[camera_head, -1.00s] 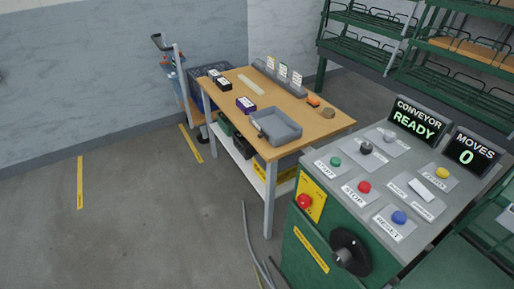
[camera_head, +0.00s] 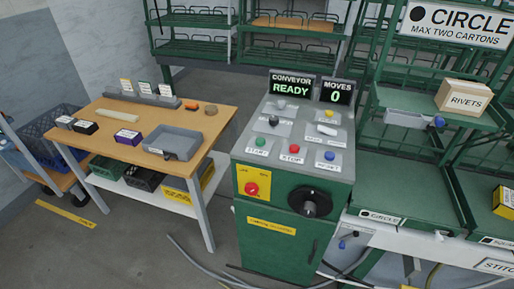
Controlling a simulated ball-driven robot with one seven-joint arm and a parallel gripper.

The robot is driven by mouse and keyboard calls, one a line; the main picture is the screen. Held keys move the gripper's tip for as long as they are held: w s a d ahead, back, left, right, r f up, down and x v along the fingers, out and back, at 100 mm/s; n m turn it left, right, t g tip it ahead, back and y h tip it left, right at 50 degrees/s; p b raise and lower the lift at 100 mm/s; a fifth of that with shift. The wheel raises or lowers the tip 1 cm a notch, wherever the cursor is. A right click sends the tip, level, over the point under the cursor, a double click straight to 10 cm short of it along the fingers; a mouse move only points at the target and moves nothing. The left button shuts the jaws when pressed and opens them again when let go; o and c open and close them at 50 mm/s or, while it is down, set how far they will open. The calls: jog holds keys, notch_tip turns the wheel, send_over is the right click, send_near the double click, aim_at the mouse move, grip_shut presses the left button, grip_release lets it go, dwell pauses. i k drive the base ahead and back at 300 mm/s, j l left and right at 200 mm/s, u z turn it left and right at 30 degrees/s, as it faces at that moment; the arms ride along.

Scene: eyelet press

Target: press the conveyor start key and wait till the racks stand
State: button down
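The conveyor control console (camera_head: 246,178) stands in the middle of the head view, a green cabinet with a grey sloped top. The green start key (camera_head: 261,142) is at the left of its lower row, with a START label under it. The red stop key (camera_head: 294,149) and blue reset key (camera_head: 329,155) sit to its right. The conveyor display (camera_head: 291,87) reads READY, and the moves display (camera_head: 336,92) reads 0. Green racks (camera_head: 190,48) stand behind and to the right. My gripper is not in view.
A wooden table (camera_head: 205,122) with a grey tray (camera_head: 172,144) and small boxes stands left of the console. A rivets carton (camera_head: 463,97) sits on a green shelf at right under a CIRCLE sign (camera_head: 462,24). Cables lie on the floor before the console.

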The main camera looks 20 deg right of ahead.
aim_at(260, 142)
jog(key=i+j+z, duration=0.15)
jog(key=j, duration=0.25)
jog(key=i+j+z, duration=0.15)
jog(key=j, duration=0.25)
jog(key=i+j+z, duration=0.25)
jog(key=i+j, duration=0.15)
jog(key=j, duration=0.2)
jog(key=i+j+z, duration=0.1)
jog(key=j, duration=0.25)
jog(key=i+j+z, duration=0.1)
jog(key=i+j, duration=0.15)
jog(key=i+j+z, duration=0.15)
jog(key=j, duration=0.3)
jog(key=i+j+z, duration=0.1)
jog(key=j, duration=0.25)
jog(key=i+j+z, duration=0.1)
jog(key=j, duration=0.3)
jog(key=i, duration=0.1)
